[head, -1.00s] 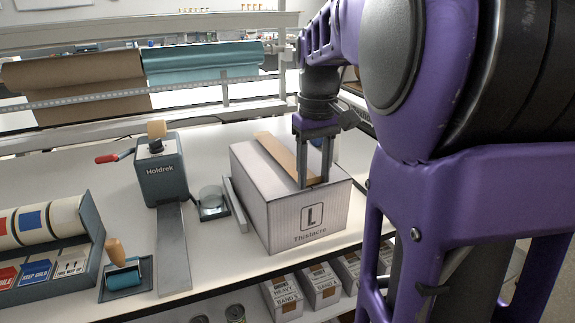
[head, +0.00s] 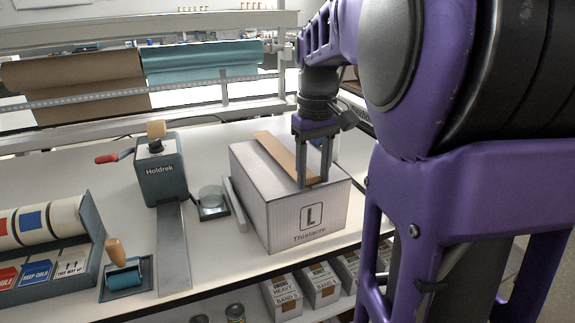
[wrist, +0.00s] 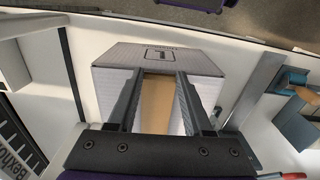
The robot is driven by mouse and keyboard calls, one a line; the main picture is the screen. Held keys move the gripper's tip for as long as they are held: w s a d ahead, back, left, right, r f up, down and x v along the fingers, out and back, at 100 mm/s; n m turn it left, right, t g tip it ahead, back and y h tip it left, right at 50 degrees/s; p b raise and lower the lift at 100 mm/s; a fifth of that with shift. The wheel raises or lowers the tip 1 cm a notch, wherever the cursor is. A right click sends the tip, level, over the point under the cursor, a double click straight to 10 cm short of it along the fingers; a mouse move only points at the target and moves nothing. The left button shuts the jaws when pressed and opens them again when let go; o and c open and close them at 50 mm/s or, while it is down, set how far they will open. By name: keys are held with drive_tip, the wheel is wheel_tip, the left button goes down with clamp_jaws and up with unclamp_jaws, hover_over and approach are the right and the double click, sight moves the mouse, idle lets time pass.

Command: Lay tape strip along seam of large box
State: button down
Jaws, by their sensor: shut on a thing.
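The large box (head: 262,200) is pale, with a black L and "Thislacre" on its front face. It stands closed on the bench, and it also shows in the wrist view (wrist: 108,64). A brown tape strip (head: 278,150) runs along the middle of its top, from the far edge toward the front edge. My gripper (head: 314,184) points down at the front end of the strip, shut on it at the box's top front edge. In the wrist view, the strip (wrist: 156,100) shows between the two fingers. The seam under the strip is hidden.
A grey tape dispenser (head: 160,178) marked Holdrek, with a red-handled lever, stands left of the box. A small dish (head: 212,200) and a grey bar (head: 233,203) lie between them. A roller (head: 123,276) and a label rack (head: 92,225) are farther left. Small cartons (head: 320,285) sit on the shelf below.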

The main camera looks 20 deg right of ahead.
drive_tip(key=shift+f, duration=0.4)
idle(0.4)
drive_tip(key=shift+c, duration=1.1)
unclamp_jaws()
wheel_tip(320, 180, up, 5)
drive_tip(key=p, duration=0.3)
drive_tip(key=shift+f+p, duration=0.2)
drive_tip(key=shift+p, duration=0.2)
